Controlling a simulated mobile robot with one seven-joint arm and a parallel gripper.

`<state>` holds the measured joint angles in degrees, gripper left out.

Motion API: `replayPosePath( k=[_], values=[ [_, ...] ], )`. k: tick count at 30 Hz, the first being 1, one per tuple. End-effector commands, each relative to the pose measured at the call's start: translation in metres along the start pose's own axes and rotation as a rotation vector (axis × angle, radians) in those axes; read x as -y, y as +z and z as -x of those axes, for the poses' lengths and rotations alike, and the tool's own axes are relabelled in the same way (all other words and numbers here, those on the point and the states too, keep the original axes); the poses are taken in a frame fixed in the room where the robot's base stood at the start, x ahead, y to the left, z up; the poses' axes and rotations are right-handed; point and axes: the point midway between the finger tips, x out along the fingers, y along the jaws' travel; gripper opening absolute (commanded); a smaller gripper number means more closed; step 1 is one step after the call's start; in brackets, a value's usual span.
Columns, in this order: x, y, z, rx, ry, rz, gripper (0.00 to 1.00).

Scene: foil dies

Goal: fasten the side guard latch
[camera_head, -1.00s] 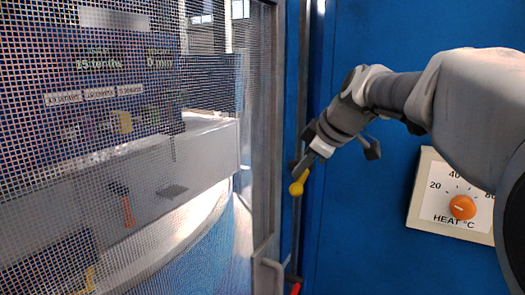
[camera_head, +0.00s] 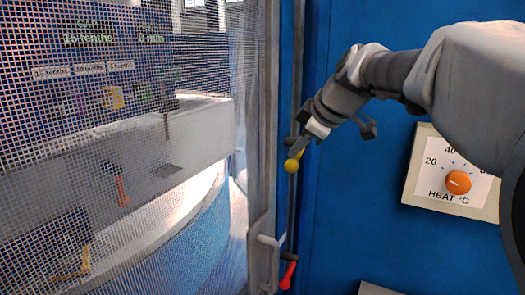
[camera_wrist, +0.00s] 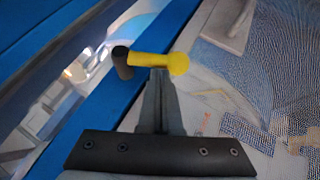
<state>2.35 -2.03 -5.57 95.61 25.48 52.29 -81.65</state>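A yellow lever with a ball end (camera_head: 291,165) sits on a dark pivot on the narrow post between the mesh guard (camera_head: 120,180) and the blue panel. I cannot tell from labels whether it is the side guard latch. My gripper (camera_head: 301,149) is at this lever, coming from the upper right. In the wrist view the yellow lever (camera_wrist: 150,60) lies crosswise at the tips of my gripper (camera_wrist: 160,72), with its dark pivot at left. The fingers look close together, with no lever visible between them. The tips touch or almost touch the lever.
A red-ended lever (camera_head: 288,275) hangs lower on the post, beside a grey door handle (camera_head: 268,255). A heat dial (camera_head: 458,182) with an orange knob is on the blue panel at right. Machinery stands behind the mesh. The blue panel below my arm is mostly clear.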

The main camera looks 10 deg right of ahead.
Motion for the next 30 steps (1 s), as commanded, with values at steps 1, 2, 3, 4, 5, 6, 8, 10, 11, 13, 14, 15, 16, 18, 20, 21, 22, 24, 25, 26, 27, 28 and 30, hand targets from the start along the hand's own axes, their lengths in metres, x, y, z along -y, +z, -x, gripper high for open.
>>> replayPosePath(
  k=[1,2,3,4,5,6,8,10,11,13,14,15,16,18,20,21,22,24,25,26,27,28,30],
  values=[
    [0.001,0.001,-0.002,0.000,0.005,0.004,0.00],
    [0.001,0.001,-0.002,0.000,0.008,0.006,0.00],
    [0.001,0.001,-0.002,0.000,0.012,0.008,0.00],
    [0.002,0.001,-0.002,0.000,0.015,0.010,0.00],
    [0.002,0.001,-0.002,-0.001,0.018,0.012,0.00],
    [0.002,0.002,-0.003,-0.001,0.022,0.015,0.00],
    [0.003,0.002,-0.003,-0.001,0.028,0.019,0.00],
    [0.003,0.003,-0.004,-0.001,0.036,0.024,0.00],
    [0.004,0.003,-0.005,-0.001,0.041,0.027,0.00],
    [0.005,0.004,-0.006,0.000,0.055,0.037,0.00],
    [0.005,0.005,-0.007,0.000,0.062,0.042,0.00],
    [0.006,0.005,-0.008,-0.001,0.073,0.049,0.00],
    [0.007,0.006,-0.009,-0.002,0.082,0.055,0.00],
    [0.009,0.007,-0.011,-0.001,0.106,0.071,0.00],
    [0.010,0.009,-0.014,-0.002,0.130,0.087,0.00],
    [0.011,0.010,-0.015,-0.002,0.147,0.099,0.00],
    [0.012,0.010,-0.016,-0.002,0.161,0.109,0.00],
    [0.013,0.012,-0.019,-0.002,0.196,0.131,0.00],
    [0.014,0.013,-0.020,-0.002,0.210,0.141,0.00],
    [0.015,0.013,-0.021,-0.002,0.224,0.151,0.00],
    [0.015,0.014,-0.022,-0.002,0.244,0.164,0.00],
    [0.016,0.015,-0.022,-0.002,0.258,0.174,0.00],
    [0.017,0.016,-0.025,-0.002,0.292,0.196,0.00]
  ],
)
